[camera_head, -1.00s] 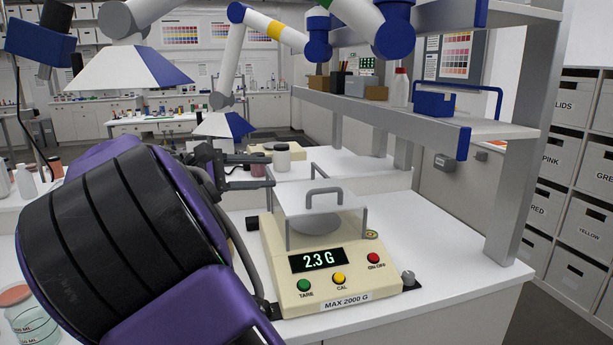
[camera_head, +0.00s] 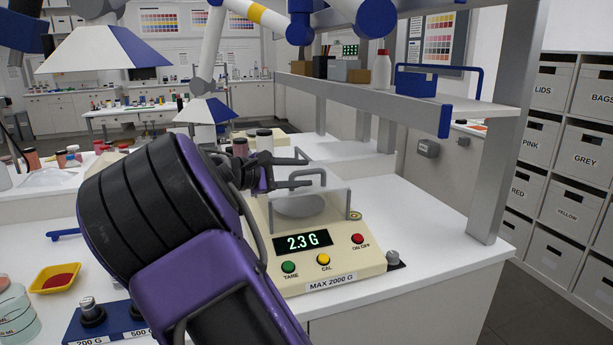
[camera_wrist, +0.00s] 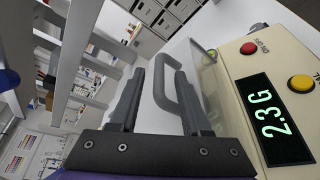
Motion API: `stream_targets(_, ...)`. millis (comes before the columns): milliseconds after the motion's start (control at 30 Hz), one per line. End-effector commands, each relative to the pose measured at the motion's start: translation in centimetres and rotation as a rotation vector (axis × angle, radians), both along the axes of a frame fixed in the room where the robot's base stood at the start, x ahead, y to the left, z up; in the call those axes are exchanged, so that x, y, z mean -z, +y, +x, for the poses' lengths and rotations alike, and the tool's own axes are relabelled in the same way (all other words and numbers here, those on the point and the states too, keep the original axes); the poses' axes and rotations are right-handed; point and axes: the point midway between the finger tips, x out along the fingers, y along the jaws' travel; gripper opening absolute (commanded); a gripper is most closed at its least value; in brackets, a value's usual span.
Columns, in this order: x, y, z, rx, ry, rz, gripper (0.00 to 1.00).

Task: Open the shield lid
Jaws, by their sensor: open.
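The balance is a cream unit (camera_head: 330,262) on the white bench, with a clear shield on top. The shield lid (camera_head: 338,196) lies flat and looks closed, with a grey loop handle (camera_head: 318,172) standing on it. My gripper (camera_head: 306,172) is open at the lid's left side, its fingertips close to the handle. In the wrist view, my gripper (camera_wrist: 160,76) has its two dark fingers apart, with the handle (camera_wrist: 180,100) showing in the gap between them. I cannot tell whether either finger touches it.
A yellow dish (camera_head: 55,277) and a blue weight block (camera_head: 105,322) lie left. The bench right of the balance is clear.

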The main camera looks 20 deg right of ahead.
Motion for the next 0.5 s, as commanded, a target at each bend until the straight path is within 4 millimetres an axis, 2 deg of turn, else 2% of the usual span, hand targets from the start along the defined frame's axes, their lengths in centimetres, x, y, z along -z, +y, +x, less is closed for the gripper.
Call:
stream_targets(200,0.4,-1.8,0.5,0.0,0.0,0.0,0.47)
stream_targets(500,0.4,-2.1,0.5,-0.001,0.0,-0.001,0.47)
